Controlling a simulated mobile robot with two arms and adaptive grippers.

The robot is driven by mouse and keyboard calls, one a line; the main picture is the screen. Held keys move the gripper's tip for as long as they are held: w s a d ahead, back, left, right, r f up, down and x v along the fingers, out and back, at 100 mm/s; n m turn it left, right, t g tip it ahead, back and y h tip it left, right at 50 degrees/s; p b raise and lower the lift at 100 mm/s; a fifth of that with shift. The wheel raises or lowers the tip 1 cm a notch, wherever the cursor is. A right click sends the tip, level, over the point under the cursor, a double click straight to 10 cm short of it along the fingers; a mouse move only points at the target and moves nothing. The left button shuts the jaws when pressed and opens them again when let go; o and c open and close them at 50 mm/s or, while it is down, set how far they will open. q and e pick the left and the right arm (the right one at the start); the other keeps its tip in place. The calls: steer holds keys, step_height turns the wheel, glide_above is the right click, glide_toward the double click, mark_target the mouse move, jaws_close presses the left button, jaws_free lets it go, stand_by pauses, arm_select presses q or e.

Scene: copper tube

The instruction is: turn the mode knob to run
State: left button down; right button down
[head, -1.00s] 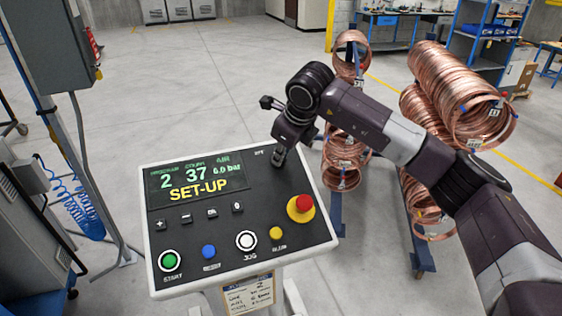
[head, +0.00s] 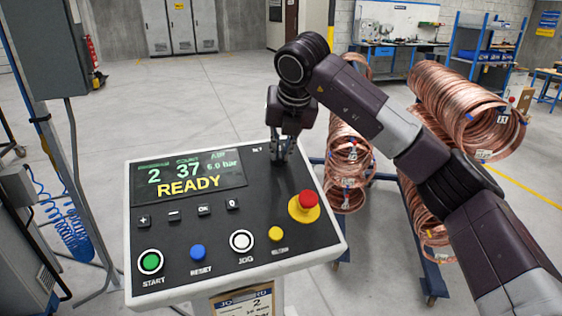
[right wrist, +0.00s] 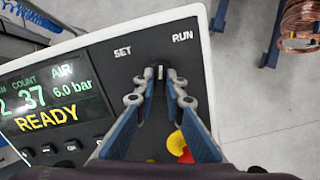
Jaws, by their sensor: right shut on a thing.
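The control panel (head: 135,215) stands in front of me with a dark face and a light rim. Its display (head: 190,176) reads READY, 2, 37 and 6.0 bar. My right gripper (head: 279,158) reaches down to the panel's upper right. In the right wrist view its fingers are closed around the mode knob (right wrist: 161,73), which sits between the SET label (right wrist: 122,52) and the RUN label (right wrist: 182,36). The fingers hide most of the knob, so I cannot tell where its pointer stands. My left gripper is not in view.
Below the knob are a red emergency button (head: 308,200) on a yellow base and a small yellow button (head: 276,233). START (head: 150,261), RESET (head: 198,252) and JOG (head: 241,241) buttons line the lower edge. Copper coils (head: 465,110) stand on racks behind.

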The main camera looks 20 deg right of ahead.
steer(key=m+b, duration=0.2)
steer(key=m, duration=0.2)
steer(key=shift+w, duration=0.1)
steer(key=shift+r+m+b, duration=0.15)
steer(key=shift+m+b, duration=0.45)
steer(key=shift+m, duration=0.2)
steer(key=c, duration=2)
jaws_free()
steer(key=shift+r, duration=0.2)
steer(key=v, duration=1.1)
steer(key=shift+a+r, duration=0.15)
steer(key=shift+r, duration=0.15)
